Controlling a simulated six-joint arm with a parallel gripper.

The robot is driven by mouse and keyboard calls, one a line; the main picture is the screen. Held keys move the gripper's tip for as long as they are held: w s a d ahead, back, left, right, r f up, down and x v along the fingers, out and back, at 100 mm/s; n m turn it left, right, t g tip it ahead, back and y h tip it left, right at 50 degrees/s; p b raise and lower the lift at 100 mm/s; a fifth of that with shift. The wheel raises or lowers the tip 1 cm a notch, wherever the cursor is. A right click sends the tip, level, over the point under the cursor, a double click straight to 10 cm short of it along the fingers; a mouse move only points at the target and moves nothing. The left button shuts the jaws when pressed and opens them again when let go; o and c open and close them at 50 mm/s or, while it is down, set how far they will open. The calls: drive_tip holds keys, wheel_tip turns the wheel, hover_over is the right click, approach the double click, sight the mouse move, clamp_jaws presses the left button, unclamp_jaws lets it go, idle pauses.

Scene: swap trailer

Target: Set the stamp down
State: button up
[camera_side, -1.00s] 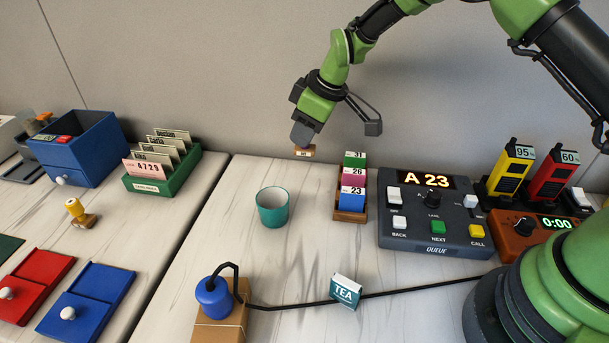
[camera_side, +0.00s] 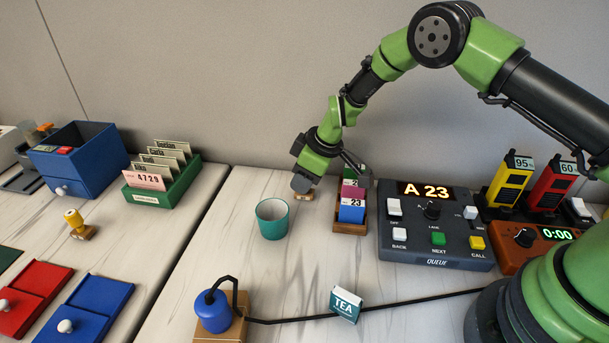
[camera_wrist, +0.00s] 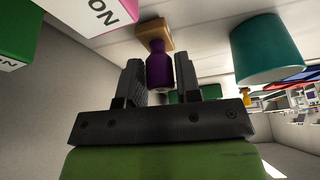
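The stamp has a purple handle (camera_wrist: 159,68) and a small wooden base, which shows under my gripper in the side view (camera_side: 304,195). My gripper (camera_side: 302,184) points down at the back of the white table, between the teal cup and the card rack. The fingers hide most of the handle in the side view.
A teal cup (camera_side: 272,220) stands close by, front left. A wooden rack of coloured cards (camera_side: 350,226) is close on the right, then the queue console (camera_side: 436,259). A tea box (camera_side: 345,305) and a black cable lie in front. Another stamp (camera_side: 76,225) stands on the left table.

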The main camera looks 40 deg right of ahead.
drive_tip(key=shift+o, duration=1.3)
drive_tip(key=s+d+r+m, duration=0.1)
drive_tip(key=s+r, duration=0.2)
drive_tip(key=r, duration=0.4)
drive_tip(key=s+d+r+m+t, duration=0.1)
drive_tip(key=s+r, duration=0.2)
drive_tip(key=r, duration=0.4)
drive_tip(key=s+d+r+m, duration=0.1)
drive_tip(key=s+r, duration=0.1)
drive_tip(key=r, duration=0.5)
drive_tip(key=s+r+m+t, duration=0.1)
drive_tip(key=s+r+m, duration=0.2)
drive_tip(key=s, duration=0.7)
drive_tip(key=s+d+r+m+t, duration=0.1)
drive_tip(key=s+r+m, duration=0.3)
drive_tip(key=s, duration=0.7)
drive_tip(key=shift+s+d+r+m+t+h, duration=0.2)
drive_tip(key=shift+s+m+t+h, duration=0.15)
drive_tip(key=shift+m, duration=0.35)
drive_tip(key=shift+w, duration=0.1)
